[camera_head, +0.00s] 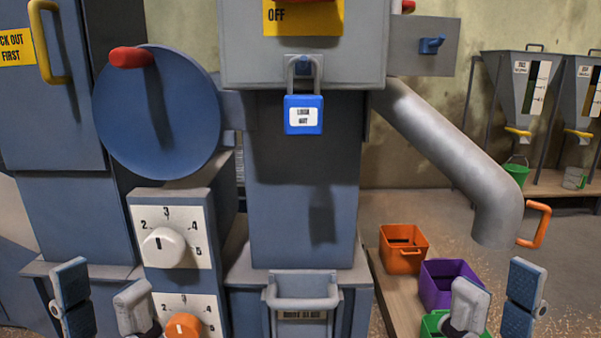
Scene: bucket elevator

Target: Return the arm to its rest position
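My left gripper (104,302) is at the bottom left, in front of the blue machine housing and left of the dials. Its two fingers are apart with nothing between them. My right gripper (497,302) is at the bottom right, in front of the floor and beside the purple bin (442,280). Its fingers are also apart and empty. Both arms behind the grippers are mostly out of the picture.
A blue padlock (303,115) hangs below the switch box (303,70). A grey spout (455,155) slopes down right, with an orange handle (535,225). Two dials (165,246) (184,325) and a grey pull handle (302,300) are low in front. An orange bin (403,247) stands behind the purple one.

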